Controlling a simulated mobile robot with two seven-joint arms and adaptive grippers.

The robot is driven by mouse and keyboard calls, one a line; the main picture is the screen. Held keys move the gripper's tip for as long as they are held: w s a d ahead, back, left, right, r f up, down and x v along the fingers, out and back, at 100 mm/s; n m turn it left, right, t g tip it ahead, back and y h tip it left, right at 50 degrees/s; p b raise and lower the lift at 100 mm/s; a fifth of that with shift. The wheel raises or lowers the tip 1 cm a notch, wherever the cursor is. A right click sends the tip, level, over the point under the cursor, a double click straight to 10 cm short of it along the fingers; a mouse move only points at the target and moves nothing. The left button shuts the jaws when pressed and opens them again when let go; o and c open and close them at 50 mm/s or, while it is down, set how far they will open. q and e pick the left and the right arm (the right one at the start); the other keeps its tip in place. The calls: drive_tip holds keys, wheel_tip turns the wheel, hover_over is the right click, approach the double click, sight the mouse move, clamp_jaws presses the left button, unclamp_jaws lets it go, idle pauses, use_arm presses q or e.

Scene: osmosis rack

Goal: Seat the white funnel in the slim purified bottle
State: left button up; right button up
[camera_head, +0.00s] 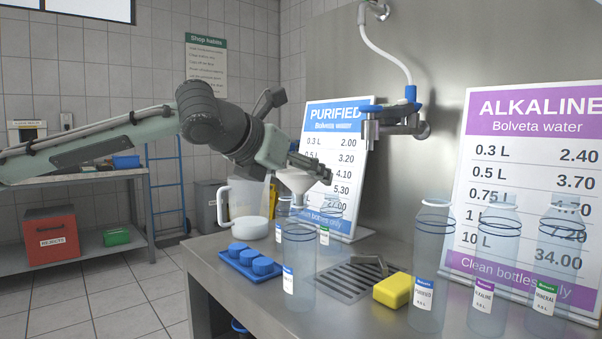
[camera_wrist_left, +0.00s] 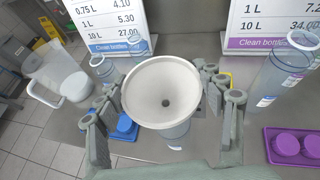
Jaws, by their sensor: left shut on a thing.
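My left gripper (camera_head: 314,170) is shut on the white funnel (camera_head: 296,181) and holds it wide end up above the counter. In the left wrist view the funnel (camera_wrist_left: 163,92) sits between the fingers, its round opening facing the camera. A clear bottle with a blue label (camera_head: 299,268) stands upright below the funnel in the head view. In the left wrist view part of a bottle (camera_wrist_left: 176,134) shows under the funnel rim. The funnel's spout end is hard to make out, so I cannot tell whether it touches the bottle. My right gripper is not in view.
Blue caps sit on a blue tray (camera_head: 244,265) at the left. A clear jug (camera_head: 248,208) stands behind it. A yellow sponge (camera_head: 393,290) and drain grate (camera_head: 350,281) lie to the right. Another blue-labelled bottle (camera_head: 431,260) stands among several at the right, before the alkaline sign (camera_head: 535,115).

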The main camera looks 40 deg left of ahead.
use_arm(q)
drive_tip(key=o, duration=1.1)
drive_tip(key=v, duration=1.2)
